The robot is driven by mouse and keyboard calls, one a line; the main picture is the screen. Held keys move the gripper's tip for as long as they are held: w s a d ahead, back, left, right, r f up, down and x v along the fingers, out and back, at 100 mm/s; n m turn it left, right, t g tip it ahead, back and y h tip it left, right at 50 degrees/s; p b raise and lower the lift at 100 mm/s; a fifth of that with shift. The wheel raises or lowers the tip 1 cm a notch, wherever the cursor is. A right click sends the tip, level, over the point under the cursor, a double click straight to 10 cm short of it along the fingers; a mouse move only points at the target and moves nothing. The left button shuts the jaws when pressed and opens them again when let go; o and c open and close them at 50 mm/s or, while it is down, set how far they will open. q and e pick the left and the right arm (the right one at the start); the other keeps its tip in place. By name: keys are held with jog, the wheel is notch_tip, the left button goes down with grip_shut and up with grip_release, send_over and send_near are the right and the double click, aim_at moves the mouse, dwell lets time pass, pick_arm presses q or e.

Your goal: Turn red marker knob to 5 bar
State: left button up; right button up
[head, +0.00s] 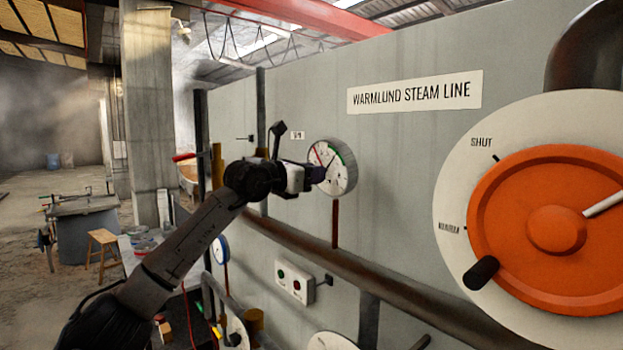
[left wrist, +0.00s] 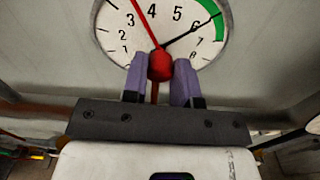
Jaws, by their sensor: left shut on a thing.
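A round white pressure gauge (head: 343,181) is mounted on the grey wall panel, and its dial also fills the top of the left wrist view (left wrist: 112,30). The red marker knob (left wrist: 160,66) is at the dial's centre. Its red pointer (left wrist: 146,22) points up and left, between 3 and 4. A black needle (left wrist: 190,32) points up and right, close to 6. My left gripper (head: 316,173) is at the gauge face. In the left wrist view its two purple fingers (left wrist: 161,80) are shut on the knob, one on each side. My right gripper is not in view.
A big orange handwheel (head: 510,240) on a white disc stands at the right. A rusty pipe (head: 380,262) runs below the gauge. A push-button box (head: 294,283) is under it. A workbench (head: 85,205) and stool (head: 103,243) stand at far left.

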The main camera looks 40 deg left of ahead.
pick_arm(q)
jog(key=shift+d+f+m+t+y+b, duration=0.15)
jog(key=shift+m+y+b, duration=0.25)
jog(key=shift+m, duration=0.6)
jog(key=shift+a+r+m+t+y+b, duration=0.1)
jog(key=shift+m+y+b, duration=0.3)
jog(key=shift+m, duration=0.6)
jog(key=shift+d+f+m+t+y+b, duration=0.15)
jog(key=shift+m+y+b, duration=0.2)
jog(key=shift+m, duration=0.65)
jog(key=shift+r, duration=0.1)
jog(key=o, duration=0.9)
